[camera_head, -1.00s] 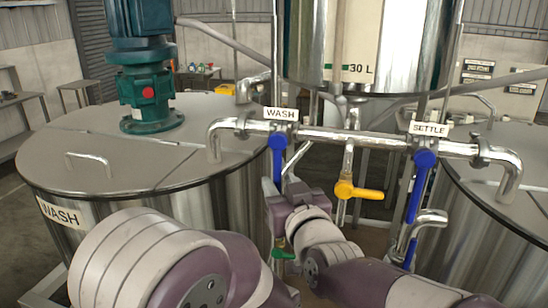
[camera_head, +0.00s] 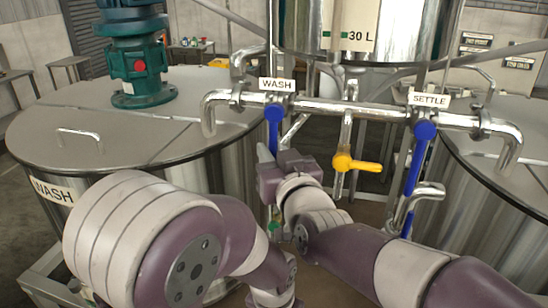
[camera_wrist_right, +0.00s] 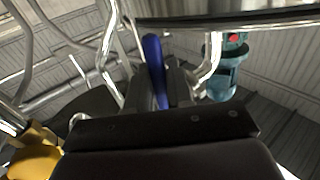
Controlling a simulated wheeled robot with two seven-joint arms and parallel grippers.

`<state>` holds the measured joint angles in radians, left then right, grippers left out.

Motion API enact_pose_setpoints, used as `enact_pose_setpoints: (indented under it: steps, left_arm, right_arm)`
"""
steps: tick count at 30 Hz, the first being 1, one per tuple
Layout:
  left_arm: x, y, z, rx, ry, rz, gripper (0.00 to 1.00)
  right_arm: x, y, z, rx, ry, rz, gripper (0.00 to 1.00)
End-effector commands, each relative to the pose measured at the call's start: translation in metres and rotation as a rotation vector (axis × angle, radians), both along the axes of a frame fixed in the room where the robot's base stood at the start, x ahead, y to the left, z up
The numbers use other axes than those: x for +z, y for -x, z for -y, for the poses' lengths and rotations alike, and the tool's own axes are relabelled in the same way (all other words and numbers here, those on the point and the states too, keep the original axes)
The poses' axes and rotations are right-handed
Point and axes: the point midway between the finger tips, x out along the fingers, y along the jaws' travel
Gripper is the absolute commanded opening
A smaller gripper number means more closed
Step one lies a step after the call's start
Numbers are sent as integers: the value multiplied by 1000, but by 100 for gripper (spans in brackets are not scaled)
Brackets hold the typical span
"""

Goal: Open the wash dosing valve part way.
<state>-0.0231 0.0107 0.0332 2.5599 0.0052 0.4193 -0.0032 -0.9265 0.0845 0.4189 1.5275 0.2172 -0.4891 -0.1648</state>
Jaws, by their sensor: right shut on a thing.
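The wash dosing valve has a blue lever handle (camera_head: 274,128) under the WASH label (camera_head: 277,84) on the steel cross pipe. The handle hangs almost straight down, across the pipe. Its lower end is hidden by my right gripper (camera_head: 268,156). In the right wrist view the blue handle (camera_wrist_right: 154,70) runs up between the dark fingers of my right gripper (camera_wrist_right: 160,90), which is shut on it. My left arm fills the lower left of the head view. Its gripper does not show.
A yellow lever (camera_head: 357,163) sticks out just right of my right gripper. A second blue handle (camera_head: 419,160) hangs below the SETTLE label (camera_head: 429,98). The lidded wash tank (camera_head: 65,185) with its teal motor (camera_head: 136,60) stands at left, another tank (camera_head: 490,200) at right.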

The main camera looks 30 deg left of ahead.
Motion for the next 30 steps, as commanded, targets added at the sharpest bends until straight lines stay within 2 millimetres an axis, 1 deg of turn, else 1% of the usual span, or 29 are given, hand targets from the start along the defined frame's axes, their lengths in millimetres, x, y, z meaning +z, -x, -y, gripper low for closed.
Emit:
enact_pose_setpoints:
  steps: [1, 3, 9, 15, 21, 30]
  left_arm:
    - [-13, 0, 0, 0, 0, 0, 43]
    - [-25, 0, 0, 0, 0, 0, 43]
    - [-62, 0, 0, 0, 0, -1, 43]
    - [-87, 0, 0, 0, 0, 0, 43]
    - [-102, 0, 0, 0, 0, 0, 43]
    - [-112, 0, 0, 0, 0, 0, 43]
  right_arm:
    - [-7, 0, -2, 1, -19, -3, 0]
    - [-9, 1, -5, 0, -56, -12, 0]
    - [-8, 4, -16, 1, -196, -44, 0]
    - [-2, 7, -27, 1, -341, -81, 0]
    - [5, 9, -35, 1, -460, -110, 0]
    - [13, 10, -42, 0, -560, -135, 0]
